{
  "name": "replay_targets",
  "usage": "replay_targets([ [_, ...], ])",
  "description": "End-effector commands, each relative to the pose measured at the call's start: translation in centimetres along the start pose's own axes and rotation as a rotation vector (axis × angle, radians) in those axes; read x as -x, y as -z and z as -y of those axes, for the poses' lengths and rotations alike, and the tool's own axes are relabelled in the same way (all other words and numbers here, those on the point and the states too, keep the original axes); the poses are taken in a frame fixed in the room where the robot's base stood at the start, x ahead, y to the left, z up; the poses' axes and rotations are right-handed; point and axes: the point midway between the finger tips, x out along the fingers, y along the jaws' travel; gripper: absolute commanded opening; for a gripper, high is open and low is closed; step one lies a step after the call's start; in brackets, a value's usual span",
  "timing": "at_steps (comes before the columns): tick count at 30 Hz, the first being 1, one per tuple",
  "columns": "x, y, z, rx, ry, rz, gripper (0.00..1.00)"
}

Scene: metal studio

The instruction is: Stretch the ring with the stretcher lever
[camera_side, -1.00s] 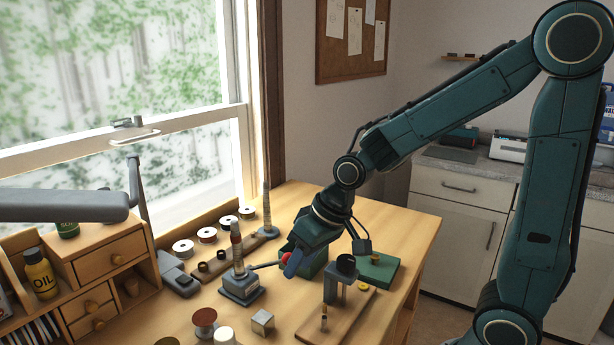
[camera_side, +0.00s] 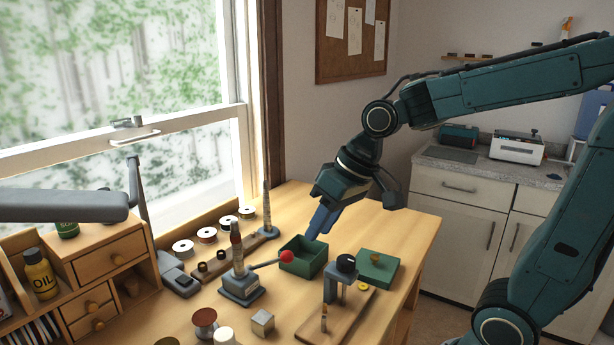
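The ring stretcher (camera_side: 240,284) stands on the bench as a grey base with an upright, banded, tapered post (camera_side: 237,245). Its lever (camera_side: 265,265) sticks out to the right and ends in a red ball knob (camera_side: 287,256). I cannot make out for sure whether a ring sits on the post. My gripper (camera_side: 318,232) is up and to the right of the knob, above the green open box, and apart from the lever. Its blue fingers point down and left. They overlap in this view, so their opening is hidden.
A green open box (camera_side: 293,266) is right behind the knob, with its green lid (camera_side: 377,270) to the right. A small press on a wooden board (camera_side: 345,318) stands in front. A second tapered stick (camera_side: 266,215) stands at the back, near several spools (camera_side: 207,236). A metal cube (camera_side: 262,322) lies in front.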

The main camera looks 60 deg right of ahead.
Motion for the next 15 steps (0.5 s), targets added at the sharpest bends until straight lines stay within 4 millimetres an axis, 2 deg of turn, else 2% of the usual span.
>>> replay_targets([
  [4, 0.0, 0.0, 0.0, 0.000, 0.000, 0.000, 0.29],
  [6, 0.0, 0.0, 0.0, 0.000, 0.000, 0.000, 0.41],
  [7, 0.0, 0.1, 0.0, 0.000, -0.001, 0.000, 0.43],
  [15, 0.3, 1.7, 1.0, -0.027, -0.035, -0.006, 0.43],
])
